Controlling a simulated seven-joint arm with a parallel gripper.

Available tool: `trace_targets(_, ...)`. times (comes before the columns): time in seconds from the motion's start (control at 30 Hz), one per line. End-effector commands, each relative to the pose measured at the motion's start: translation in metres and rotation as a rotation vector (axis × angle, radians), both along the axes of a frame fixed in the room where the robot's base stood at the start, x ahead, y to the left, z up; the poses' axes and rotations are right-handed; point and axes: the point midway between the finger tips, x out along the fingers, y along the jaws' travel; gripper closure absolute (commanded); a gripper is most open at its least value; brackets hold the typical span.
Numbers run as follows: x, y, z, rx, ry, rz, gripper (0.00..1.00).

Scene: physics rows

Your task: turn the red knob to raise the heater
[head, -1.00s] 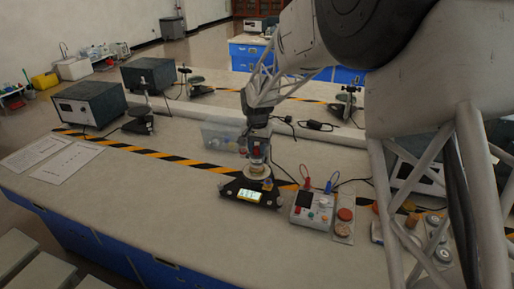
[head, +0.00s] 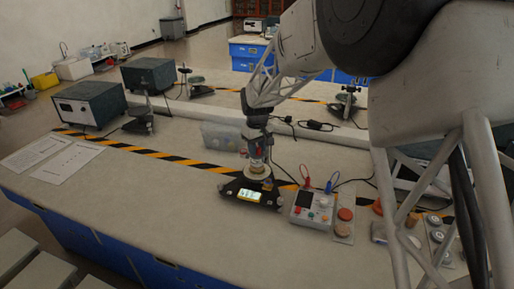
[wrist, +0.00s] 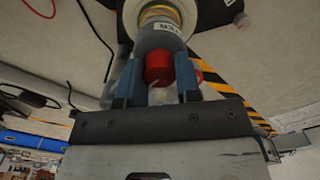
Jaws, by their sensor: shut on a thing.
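The red knob (wrist: 158,68) sits on a grey cylindrical body (wrist: 158,35) in the wrist view. My gripper (wrist: 160,80) has its two blue fingers on either side of the knob and is shut on it. The knob is small and mostly hidden by the gripper there. The heater's height is hard to tell.
A white control box (head: 312,208) with red and blue leads stands right of the device, with several small round items beyond it. Papers (head: 62,160) lie at the left. The bench front is clear.

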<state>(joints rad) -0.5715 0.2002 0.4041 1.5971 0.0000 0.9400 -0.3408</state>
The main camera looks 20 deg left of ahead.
Motion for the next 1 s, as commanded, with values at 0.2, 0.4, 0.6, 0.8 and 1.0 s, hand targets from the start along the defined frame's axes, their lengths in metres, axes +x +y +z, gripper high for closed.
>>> trace_targets(0.2,-0.0005,0.0,0.0003,-0.001,0.001,0.07,0.92)
trace_targets(0.4,-0.0004,-0.0001,0.0003,-0.001,0.001,0.087,0.92)
trace_targets(0.6,-0.0004,0.0,0.0003,-0.001,0.001,0.086,0.92)
trace_targets(0.8,-0.0002,0.0,0.0002,0.0,0.0,0.086,0.49)
trace_targets(1.0,-0.0001,0.0,0.0001,0.0,0.0,0.085,0.43)
